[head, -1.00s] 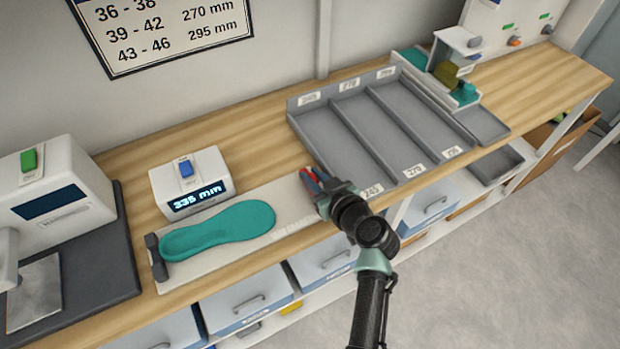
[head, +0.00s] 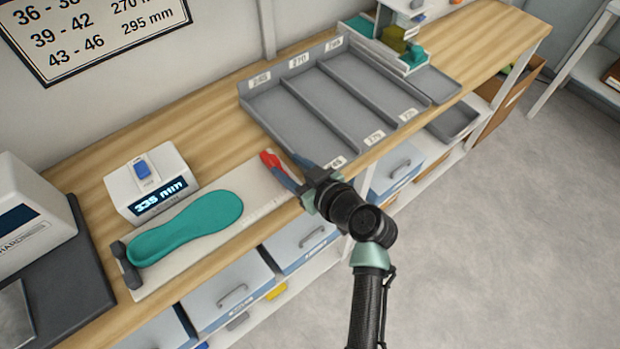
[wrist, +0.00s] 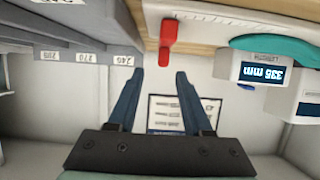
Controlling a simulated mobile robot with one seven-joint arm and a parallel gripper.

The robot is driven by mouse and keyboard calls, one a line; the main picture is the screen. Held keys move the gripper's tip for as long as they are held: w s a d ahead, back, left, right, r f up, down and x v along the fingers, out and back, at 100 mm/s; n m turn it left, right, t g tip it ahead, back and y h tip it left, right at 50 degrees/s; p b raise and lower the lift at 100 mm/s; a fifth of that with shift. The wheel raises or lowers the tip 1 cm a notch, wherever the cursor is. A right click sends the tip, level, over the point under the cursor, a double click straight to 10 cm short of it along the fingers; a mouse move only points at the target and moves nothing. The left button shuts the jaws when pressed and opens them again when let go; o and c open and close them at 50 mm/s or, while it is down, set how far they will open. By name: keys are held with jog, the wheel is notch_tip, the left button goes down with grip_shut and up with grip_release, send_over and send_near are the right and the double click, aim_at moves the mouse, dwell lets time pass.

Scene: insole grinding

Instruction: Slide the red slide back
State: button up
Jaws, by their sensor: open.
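The red slide (head: 269,159) stands at the right end of the pale measuring board (head: 262,205), clear of the teal insole (head: 190,226), which lies on the board between it and the dark end stop (head: 127,264). My gripper (head: 288,168) is open and empty, just right of and in front of the red slide. In the wrist view the red slide (wrist: 168,42) shows just beyond my blue fingertips (wrist: 160,74), nearer the right-hand one, with nothing between the jaws.
A white display box (head: 150,182) reading 335 mm stands behind the board. A white machine (head: 30,215) stands at the left. Drawers (head: 230,298) lie below the bench edge.

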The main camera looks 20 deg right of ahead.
jog(key=v, duration=0.7)
jog(key=shift+b, duration=0.45)
